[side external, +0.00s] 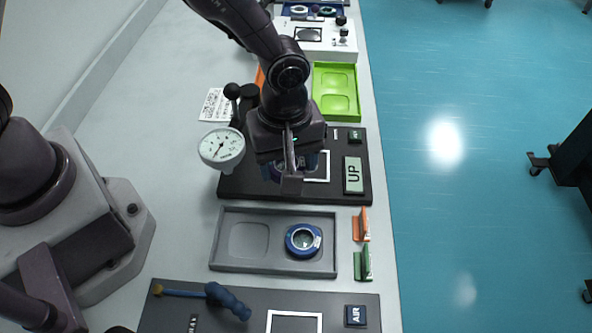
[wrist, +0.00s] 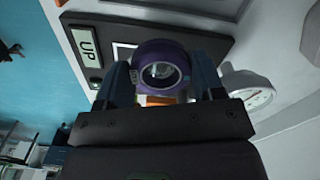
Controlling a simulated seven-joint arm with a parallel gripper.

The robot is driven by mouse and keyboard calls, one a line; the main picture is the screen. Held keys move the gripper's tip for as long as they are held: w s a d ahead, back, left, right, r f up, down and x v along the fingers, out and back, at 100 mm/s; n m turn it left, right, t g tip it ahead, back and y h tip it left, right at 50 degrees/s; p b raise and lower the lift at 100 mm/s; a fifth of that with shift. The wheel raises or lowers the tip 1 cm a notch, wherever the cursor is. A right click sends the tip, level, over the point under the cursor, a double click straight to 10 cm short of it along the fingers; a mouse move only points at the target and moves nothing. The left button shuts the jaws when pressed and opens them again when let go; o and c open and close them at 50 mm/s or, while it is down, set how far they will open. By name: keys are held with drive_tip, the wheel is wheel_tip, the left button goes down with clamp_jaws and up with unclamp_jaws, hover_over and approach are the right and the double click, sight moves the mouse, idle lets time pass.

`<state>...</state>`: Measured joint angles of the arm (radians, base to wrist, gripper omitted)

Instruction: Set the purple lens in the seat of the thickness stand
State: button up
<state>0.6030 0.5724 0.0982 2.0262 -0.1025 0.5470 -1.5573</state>
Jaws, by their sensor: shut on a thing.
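The purple lens (wrist: 148,49), a ring with clear glass, is between the two fingers of my gripper (wrist: 162,78) in the wrist view. My gripper (side external: 291,178) is shut on it and hangs over the dark base of the thickness stand (side external: 235,188) in the side view. There the lens is mostly hidden behind the fingers. The stand carries a round dial gauge (side external: 221,147), which also shows in the wrist view (wrist: 258,98). Its seat is hidden by my gripper, and I cannot tell the gap below the lens.
A grey tray (side external: 222,262) in front holds a blue-ringed lens (side external: 303,240) in its right recess. An UP sign (side external: 353,175) lies on the stand's base. Orange (side external: 361,224) and green (side external: 363,261) pieces stand right of the tray. A green tray (side external: 347,106) is behind.

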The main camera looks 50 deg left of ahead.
drive_tip(key=w+a+n, duration=0.3)
drive_tip(key=w+a, duration=0.1)
drive_tip(key=w, duration=0.4)
drive_tip(key=f, duration=0.4)
drive_tip(key=shift+w+d+f, duration=0.2)
drive_tip(key=shift+w+f, duration=0.15)
drive_tip(key=shift+f, duration=2.1)
drive_tip(key=shift+f, duration=0.15)
drive_tip(key=o, duration=0.9)
drive_tip(key=shift+o, duration=0.2)
